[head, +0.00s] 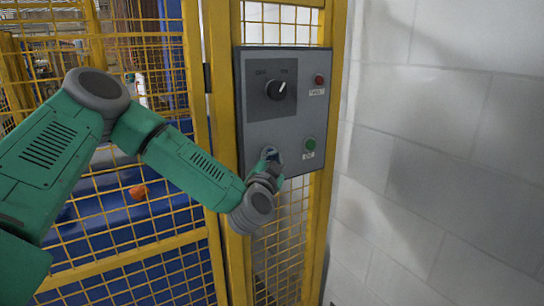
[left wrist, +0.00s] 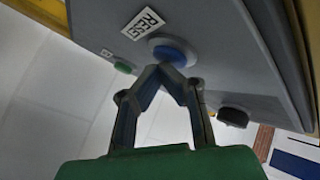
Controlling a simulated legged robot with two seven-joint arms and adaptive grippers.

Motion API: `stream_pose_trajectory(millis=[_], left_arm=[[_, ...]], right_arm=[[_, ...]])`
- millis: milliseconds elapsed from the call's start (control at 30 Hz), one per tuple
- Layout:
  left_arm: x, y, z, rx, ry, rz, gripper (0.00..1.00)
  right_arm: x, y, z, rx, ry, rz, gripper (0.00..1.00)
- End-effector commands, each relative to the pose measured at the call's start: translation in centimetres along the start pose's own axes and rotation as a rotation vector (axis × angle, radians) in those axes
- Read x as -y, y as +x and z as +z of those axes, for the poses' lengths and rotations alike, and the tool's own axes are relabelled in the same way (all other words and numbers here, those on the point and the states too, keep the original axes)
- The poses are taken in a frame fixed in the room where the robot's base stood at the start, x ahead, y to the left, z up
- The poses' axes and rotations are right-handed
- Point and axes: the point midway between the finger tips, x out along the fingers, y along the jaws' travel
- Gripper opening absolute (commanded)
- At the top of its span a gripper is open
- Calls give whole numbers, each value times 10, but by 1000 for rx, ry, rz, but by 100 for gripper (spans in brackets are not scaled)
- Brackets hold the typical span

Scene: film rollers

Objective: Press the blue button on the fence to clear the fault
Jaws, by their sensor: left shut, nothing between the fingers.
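The grey control panel (head: 240,120) is fixed to the yellow fence. The round blue button (left wrist: 173,50) shows in the left wrist view beside a white label (left wrist: 143,23). In the head view my left gripper (head: 270,157) covers the button's place at the panel's lower left. My left gripper is shut and empty; in the left wrist view its fingertips (left wrist: 161,69) meet right at the near edge of the blue button. I cannot tell whether they touch it. My right gripper is not in view.
The panel also carries a black rotary knob (head: 276,90), a red button (head: 319,80) and a green button (head: 310,144). Yellow mesh fence (head: 215,150) stands left of the panel, with blue machinery behind it. A white block wall (head: 430,140) is at the right.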

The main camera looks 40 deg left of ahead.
Motion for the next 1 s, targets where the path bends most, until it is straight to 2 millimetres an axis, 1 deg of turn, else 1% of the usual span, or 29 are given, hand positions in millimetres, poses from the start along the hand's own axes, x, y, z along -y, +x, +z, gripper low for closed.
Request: stream_pose_trajectory(millis=[267,633,1000], left_arm=[[0,0,0,2,0,-1,0],[-8,-12,-8,1,0,0,0],[-11,-15,-10,0,0,1,0]], right_arm=[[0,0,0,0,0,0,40],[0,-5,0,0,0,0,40],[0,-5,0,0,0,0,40]])
